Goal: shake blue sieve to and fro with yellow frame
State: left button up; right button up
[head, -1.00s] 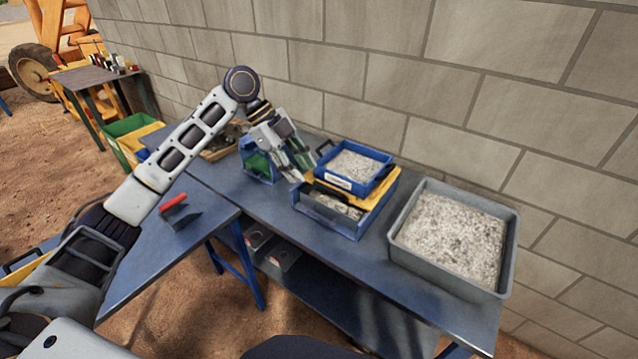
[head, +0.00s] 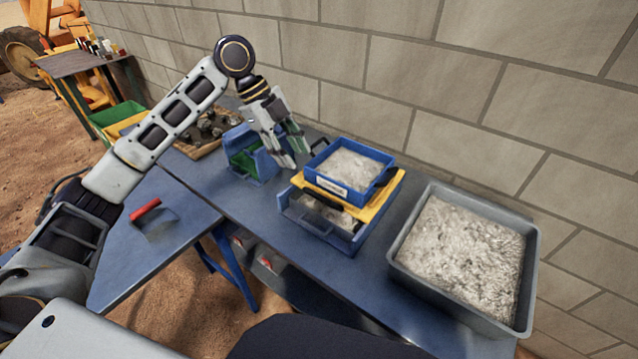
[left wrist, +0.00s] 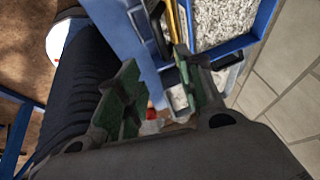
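The blue sieve (head: 347,168), full of pale gravel, sits on the yellow frame (head: 377,204) over a lower blue box (head: 325,228). Dark handles stand at its left and right ends. My left gripper (head: 295,158) is left of the sieve, pointing down, near the left handle (head: 320,146) but apart from it. The left wrist view shows its green-padded fingers (left wrist: 158,85) spread with nothing held between them. There the sieve's blue rim (left wrist: 238,44) and part of the yellow frame (left wrist: 171,25) show at the top. My right gripper is out of view.
A large grey tray of gravel (head: 410,272) stands right of the sieve. A blue and green holder (head: 243,155) and a box of dark stones (head: 196,151) are left of it. A block wall (head: 400,65) runs behind. A red-handled tool (head: 147,212) lies on the left table.

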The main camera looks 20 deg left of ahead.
aim_at(318, 195)
pick_arm(q)
jog(key=shift+w, duration=0.3)
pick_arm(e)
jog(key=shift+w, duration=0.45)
pick_arm(q)
jog(key=shift+s, duration=0.1)
jog(key=shift+b+x, duration=0.6)
jog(key=shift+x, duration=6.25)
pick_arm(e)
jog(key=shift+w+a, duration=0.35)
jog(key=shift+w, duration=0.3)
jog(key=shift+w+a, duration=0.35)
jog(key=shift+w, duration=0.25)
pick_arm(q)
jog(key=shift+a+f, duration=0.1)
jog(key=shift+a, duration=0.05)
grip_shut()
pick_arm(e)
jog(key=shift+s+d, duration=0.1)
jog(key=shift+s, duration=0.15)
